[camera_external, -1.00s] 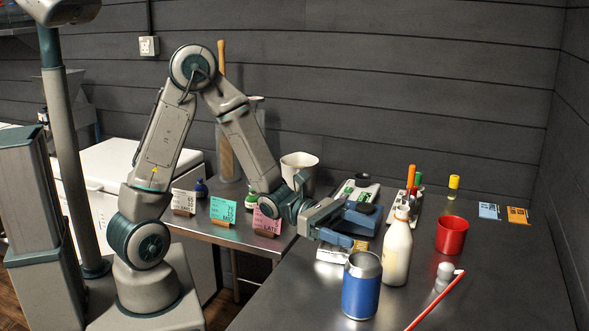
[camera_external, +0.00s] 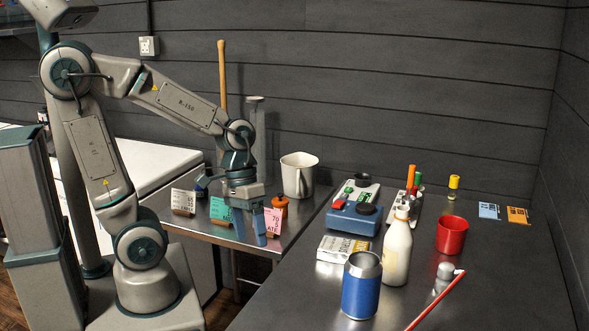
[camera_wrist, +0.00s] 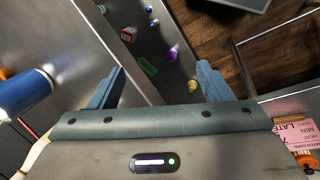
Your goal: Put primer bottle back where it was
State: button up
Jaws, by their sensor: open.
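My gripper (camera_external: 262,229) points down over the small metal side table, close to the green tag (camera_external: 221,210) and the pink tag (camera_external: 272,221). Its blue fingers are apart, with nothing seen held between them in the wrist view (camera_wrist: 158,90). A small orange bottle (camera_external: 281,204) stands behind the pink tag, to the right of my gripper; it also shows at the lower right of the wrist view (camera_wrist: 306,160). A dark blue bottle (camera_external: 201,188) is partly covered near the white tag (camera_external: 183,202). No readable label shows which bottle is primer.
The dark counter holds a blue-grey device (camera_external: 355,218), a white bottle (camera_external: 397,252), a blue can (camera_external: 361,288) and a red cup (camera_external: 451,235). A gap separates the side table from the counter.

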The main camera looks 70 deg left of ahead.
jog(key=a+r+m+t+y, duration=0.2)
jog(key=a+m+y, duration=0.1)
jog(key=a, duration=0.4)
jog(key=shift+r+y, duration=0.3)
jog(key=shift+r, duration=0.05)
